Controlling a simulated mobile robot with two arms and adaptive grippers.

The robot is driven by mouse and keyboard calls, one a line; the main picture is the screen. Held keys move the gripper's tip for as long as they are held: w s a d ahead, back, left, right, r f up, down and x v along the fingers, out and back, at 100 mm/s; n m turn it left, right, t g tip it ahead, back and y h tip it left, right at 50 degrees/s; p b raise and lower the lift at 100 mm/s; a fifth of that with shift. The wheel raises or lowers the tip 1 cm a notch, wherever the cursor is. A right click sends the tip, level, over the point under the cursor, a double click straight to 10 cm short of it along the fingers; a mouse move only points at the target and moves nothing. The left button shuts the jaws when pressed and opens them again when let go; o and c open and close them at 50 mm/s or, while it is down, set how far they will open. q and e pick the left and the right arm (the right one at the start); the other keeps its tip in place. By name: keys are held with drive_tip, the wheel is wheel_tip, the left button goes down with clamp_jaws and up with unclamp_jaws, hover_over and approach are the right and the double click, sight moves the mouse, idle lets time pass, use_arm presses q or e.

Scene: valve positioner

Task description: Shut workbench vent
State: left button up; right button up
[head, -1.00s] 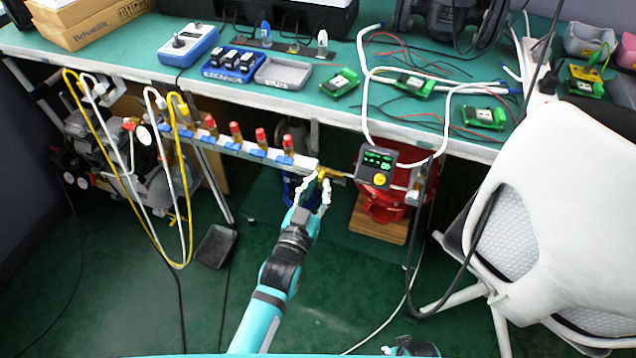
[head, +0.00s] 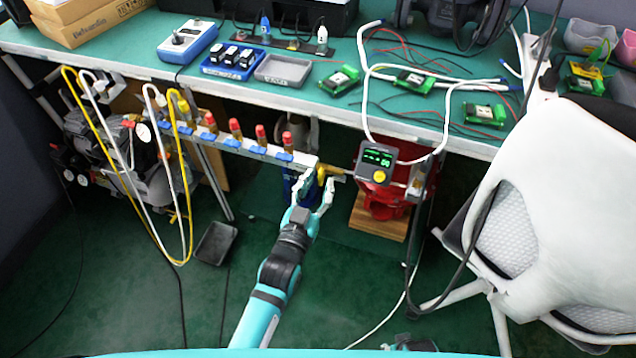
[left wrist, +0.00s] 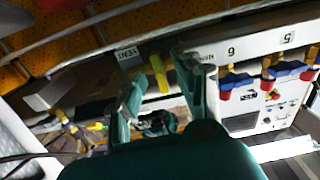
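The vent valve has a yellow handle (head: 321,174) at the right end of the manifold under the bench edge. In the left wrist view, the yellow handle (left wrist: 159,73) stands just right of a white VENT label (left wrist: 130,56). My left gripper (head: 317,186) is at this valve with its fingers apart. In the left wrist view, my left gripper (left wrist: 157,84) has one finger on each side of the handle, with gaps visible; I cannot tell whether either finger touches it. My right gripper does not show clearly in any view.
Several red-capped valves (head: 235,128) line the manifold to the left. A grey gauge box (head: 376,161) and a red device (head: 385,200) are close on the right. A white chair (head: 550,200) stands further right.

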use_arm(q)
drive_tip(key=v, duration=1.1)
drive_tip(key=shift+s, duration=0.3)
drive_tip(key=shift+a, duration=0.1)
